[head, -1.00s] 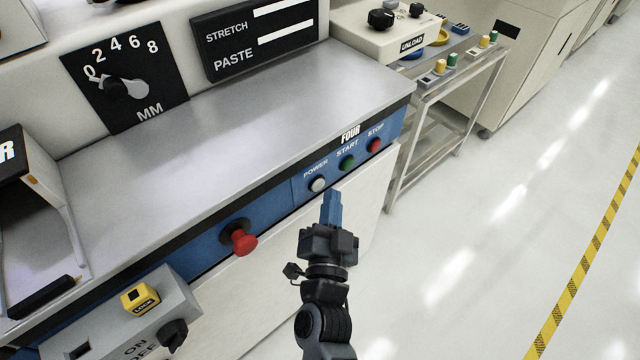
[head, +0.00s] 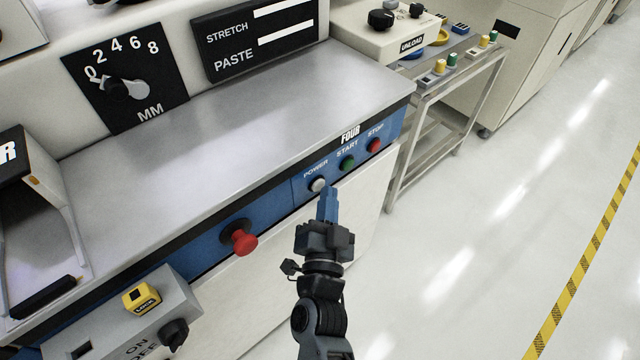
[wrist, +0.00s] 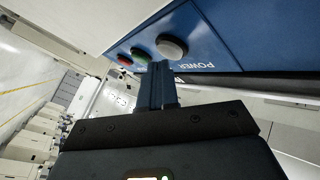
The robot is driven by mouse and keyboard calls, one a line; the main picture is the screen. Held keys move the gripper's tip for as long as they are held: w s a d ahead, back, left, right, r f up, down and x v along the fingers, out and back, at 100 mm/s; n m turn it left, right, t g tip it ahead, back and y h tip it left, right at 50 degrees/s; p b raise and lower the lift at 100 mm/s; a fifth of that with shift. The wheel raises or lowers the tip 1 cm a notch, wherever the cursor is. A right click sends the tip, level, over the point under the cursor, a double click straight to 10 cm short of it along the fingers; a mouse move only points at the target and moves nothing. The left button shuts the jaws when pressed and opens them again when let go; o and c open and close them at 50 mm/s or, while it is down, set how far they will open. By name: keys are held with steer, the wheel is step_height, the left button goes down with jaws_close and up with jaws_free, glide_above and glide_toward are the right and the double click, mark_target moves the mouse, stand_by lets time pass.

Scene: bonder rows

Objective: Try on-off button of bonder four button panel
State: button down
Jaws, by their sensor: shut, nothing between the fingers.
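The blue button panel (head: 303,185) labelled FOUR is on the front of the bench. Its white round POWER button (head: 318,185) is at the left, with the green START button (head: 347,163) and red STOP button (head: 374,145) to its right. My gripper (head: 328,192) is shut and empty, its blue fingertips just below and slightly right of the POWER button. In the wrist view the fingertips (wrist: 159,66) point at the panel just beside the white POWER button (wrist: 172,46). I cannot tell whether they touch it.
A red mushroom knob (head: 240,240) sticks out left of the panel. A grey box with a yellow LOCK block (head: 141,298) and black ON/OFF knob (head: 174,334) stands lower left. A metal cart (head: 440,125) stands right of the bench. The floor at the right is clear.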

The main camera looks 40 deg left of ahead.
steer(key=shift+a, duration=0.4)
stand_by(0.6)
steer(key=shift+d, duration=0.85)
steer(key=shift+s+d+b, duration=0.15)
steer(key=shift+d+b, duration=0.05)
steer(key=shift+d, duration=1.05)
steer(key=shift+s+d+b, duration=0.1)
steer(key=shift+d+b, duration=0.1)
steer(key=shift+d, duration=1.05)
